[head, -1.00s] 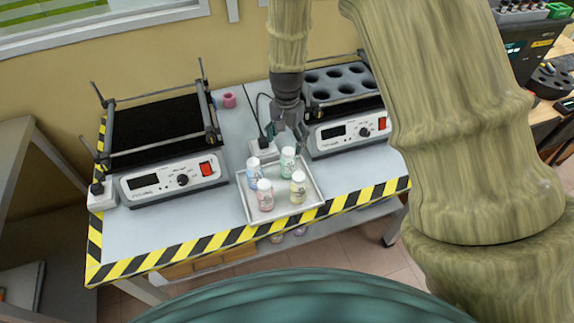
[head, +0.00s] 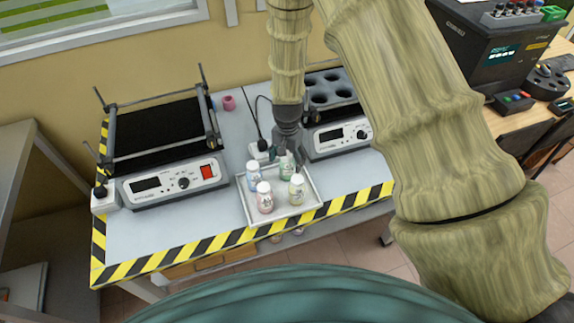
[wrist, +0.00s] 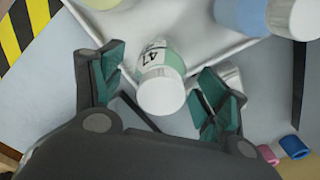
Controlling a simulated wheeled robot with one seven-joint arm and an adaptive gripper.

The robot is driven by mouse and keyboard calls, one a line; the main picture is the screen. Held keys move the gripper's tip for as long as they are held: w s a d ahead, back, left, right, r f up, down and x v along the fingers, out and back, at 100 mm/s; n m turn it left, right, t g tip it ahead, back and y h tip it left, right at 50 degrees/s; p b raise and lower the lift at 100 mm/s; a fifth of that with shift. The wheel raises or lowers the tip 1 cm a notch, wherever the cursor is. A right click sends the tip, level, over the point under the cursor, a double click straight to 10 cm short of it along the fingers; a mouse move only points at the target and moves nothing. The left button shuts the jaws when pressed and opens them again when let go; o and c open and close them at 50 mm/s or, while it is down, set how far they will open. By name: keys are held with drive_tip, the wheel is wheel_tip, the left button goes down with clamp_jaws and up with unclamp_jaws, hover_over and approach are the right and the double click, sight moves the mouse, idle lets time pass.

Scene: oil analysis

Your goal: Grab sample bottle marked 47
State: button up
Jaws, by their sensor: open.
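The sample bottle marked 47 (wrist: 162,72) has a white cap and a pale green body; its printed "47" shows in the wrist view. My gripper (wrist: 160,88) is open, with one finger on each side of this bottle and visible gaps between. In the head view the green bottle (head: 287,164) stands at the back right of a tray (head: 243,205), partly hidden by my gripper (head: 287,157). A blue bottle (head: 253,176), a pink bottle (head: 265,198) and a yellowish bottle (head: 296,190) stand upright in the same tray.
A flat-topped device (head: 165,180) stands left of the tray and a device with round wells (head: 338,137) stands to its right. A small pink object (head: 228,103) lies behind. Yellow-black tape (head: 220,240) marks the table's front edge.

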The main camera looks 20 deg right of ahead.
drive_tip(key=shift+f, duration=0.65)
drive_tip(key=c, duration=1.2)
drive_tip(key=shift+c, duration=0.2)
drive_tip(key=shift+r, duration=0.1)
